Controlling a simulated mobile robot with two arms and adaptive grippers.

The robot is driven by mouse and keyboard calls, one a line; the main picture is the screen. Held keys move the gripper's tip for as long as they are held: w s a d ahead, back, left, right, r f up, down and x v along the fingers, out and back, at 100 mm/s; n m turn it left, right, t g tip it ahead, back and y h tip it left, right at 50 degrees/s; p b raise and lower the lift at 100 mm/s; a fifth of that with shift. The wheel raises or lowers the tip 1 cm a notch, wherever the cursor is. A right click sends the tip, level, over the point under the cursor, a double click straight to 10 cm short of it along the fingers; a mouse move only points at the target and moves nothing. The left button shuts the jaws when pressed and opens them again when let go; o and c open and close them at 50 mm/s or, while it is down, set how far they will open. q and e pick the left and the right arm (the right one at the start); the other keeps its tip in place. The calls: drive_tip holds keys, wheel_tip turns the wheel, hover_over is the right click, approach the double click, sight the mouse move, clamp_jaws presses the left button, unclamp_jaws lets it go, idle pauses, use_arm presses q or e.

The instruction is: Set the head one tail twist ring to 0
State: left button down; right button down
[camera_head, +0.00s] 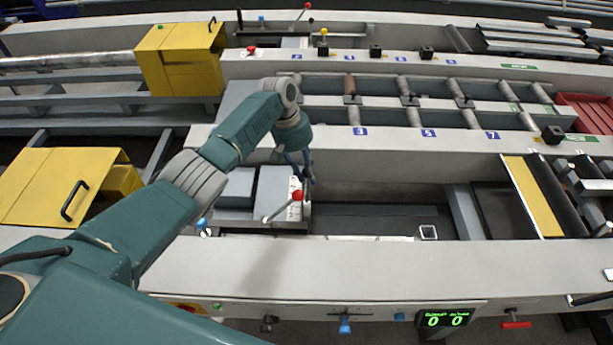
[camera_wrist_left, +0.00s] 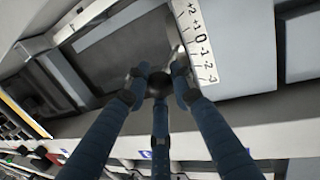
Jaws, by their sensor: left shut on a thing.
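My left gripper (camera_head: 300,168) reaches over the grey head one block (camera_head: 275,195). In the left wrist view my left gripper (camera_wrist_left: 158,82) has its three blue fingers closed around a small dark round part (camera_wrist_left: 158,88), which seems to be the tail twist ring. The fingers hide most of it. A white scale plate (camera_wrist_left: 200,45) marked +2, +1, 0, -1, -2 lies just beside the fingertips. I cannot tell which mark the ring stands at. The scale also shows as a white strip (camera_head: 295,186) in the head view. My right gripper is not in view.
A red-ball lever (camera_head: 297,196) stands close in front of the gripper. A dark trough (camera_head: 370,218) opens to the right. Yellow covers (camera_head: 50,185) stand at the left. A green display (camera_head: 445,318) and a blue knob (camera_head: 345,325) are on the front rail.

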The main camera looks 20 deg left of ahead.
use_arm(q)
drive_tip(key=shift+s, duration=0.15)
drive_tip(key=c, duration=1.6)
unclamp_jaws()
drive_tip(key=shift+o, duration=0.6)
drive_tip(key=shift+r, duration=0.1)
drive_tip(key=v, duration=1.1)
drive_tip(key=shift+r, duration=0.4)
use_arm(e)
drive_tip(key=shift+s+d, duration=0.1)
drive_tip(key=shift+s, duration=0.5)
use_arm(q)
drive_tip(key=shift+a, duration=0.15)
